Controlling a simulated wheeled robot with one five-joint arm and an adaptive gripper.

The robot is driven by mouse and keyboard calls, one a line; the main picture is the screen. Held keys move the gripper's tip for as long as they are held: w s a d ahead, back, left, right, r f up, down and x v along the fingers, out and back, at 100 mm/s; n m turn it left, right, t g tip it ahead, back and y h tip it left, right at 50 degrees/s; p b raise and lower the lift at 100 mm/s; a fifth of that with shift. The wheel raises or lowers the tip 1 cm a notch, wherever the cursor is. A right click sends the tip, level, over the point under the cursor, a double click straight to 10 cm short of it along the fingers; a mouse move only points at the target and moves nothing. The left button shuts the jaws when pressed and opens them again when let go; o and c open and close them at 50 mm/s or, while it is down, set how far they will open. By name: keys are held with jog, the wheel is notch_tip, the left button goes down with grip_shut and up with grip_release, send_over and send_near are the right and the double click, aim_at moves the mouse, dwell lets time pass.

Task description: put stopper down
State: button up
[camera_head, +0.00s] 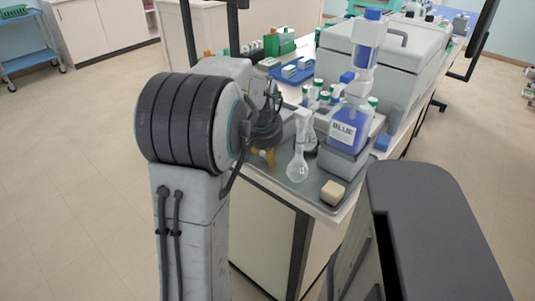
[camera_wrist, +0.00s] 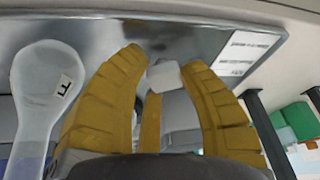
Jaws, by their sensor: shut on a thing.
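My gripper (camera_wrist: 162,62) has yellow fingers curved around a small pale grey-white piece, which looks like the stopper (camera_wrist: 165,76). The stopper shows between the fingertips in the wrist view, in front of a shiny metal surface. In the head view my gripper (camera_head: 264,156) is mostly hidden behind my own arm, with yellow finger parts low near the tray's left side; the stopper cannot be made out there. Whether the stopper touches the surface cannot be told.
A clear flask (camera_head: 297,166) stands to the right of my gripper; a labelled flask (camera_wrist: 45,90) is close left in the wrist view. Capped bottles stand behind.

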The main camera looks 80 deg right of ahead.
jog(key=shift+f, duration=0.4)
jog(key=shift+f, duration=0.1)
jog(key=o, duration=0.5)
jog(key=shift+c, duration=0.2)
